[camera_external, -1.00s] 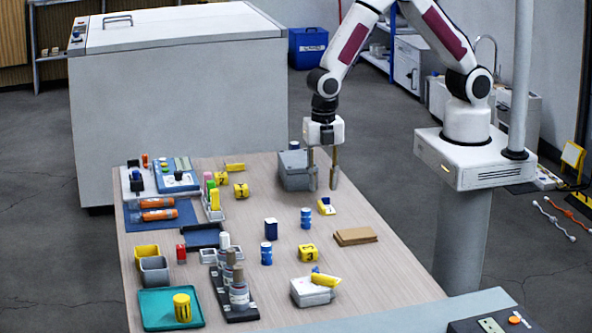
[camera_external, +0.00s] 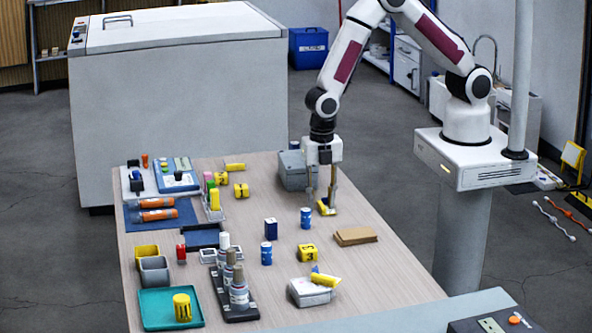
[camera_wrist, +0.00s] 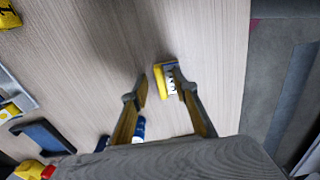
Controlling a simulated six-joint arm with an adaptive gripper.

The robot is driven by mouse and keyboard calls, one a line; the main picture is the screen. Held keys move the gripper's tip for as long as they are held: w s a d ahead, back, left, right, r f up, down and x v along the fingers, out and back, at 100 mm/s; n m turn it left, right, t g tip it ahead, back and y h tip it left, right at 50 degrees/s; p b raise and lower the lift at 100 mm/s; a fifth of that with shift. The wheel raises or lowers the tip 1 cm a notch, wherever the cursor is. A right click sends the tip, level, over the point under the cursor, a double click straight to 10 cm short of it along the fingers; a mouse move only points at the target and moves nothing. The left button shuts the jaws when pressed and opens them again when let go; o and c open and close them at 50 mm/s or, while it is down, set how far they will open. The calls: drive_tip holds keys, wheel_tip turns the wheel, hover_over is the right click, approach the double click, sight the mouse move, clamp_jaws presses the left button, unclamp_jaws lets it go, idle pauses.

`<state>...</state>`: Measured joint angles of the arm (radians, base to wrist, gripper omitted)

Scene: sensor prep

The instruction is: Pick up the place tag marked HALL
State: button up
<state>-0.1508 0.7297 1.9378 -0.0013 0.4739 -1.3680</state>
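A small yellow tag (camera_external: 325,208) with a white face lies on the table's right half. In the wrist view the tag (camera_wrist: 160,79) shows dark marks on its white face that I cannot read for sure. My gripper (camera_external: 321,196) points down over it, with fingertips low near the tabletop. In the wrist view my gripper (camera_wrist: 160,82) is open; the tag is between the fingertips, closer to the right finger, which partly covers its edge. A gap shows on the left side. I cannot tell whether the right finger touches it.
A grey box (camera_external: 292,170) stands just behind my gripper. A blue-and-white bottle (camera_external: 305,218) stands close to its left. Brown flat slabs (camera_external: 356,236) lie in front. Other yellow blocks (camera_external: 307,252) are spread over the table (camera_external: 390,275). The right table edge is near.

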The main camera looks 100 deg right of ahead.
sight(321, 203)
clamp_jaws()
drive_tip(key=shift+r, duration=0.1)
idle(0.3)
wheel_tip(321, 203, up, 10)
idle(0.8)
idle(0.4)
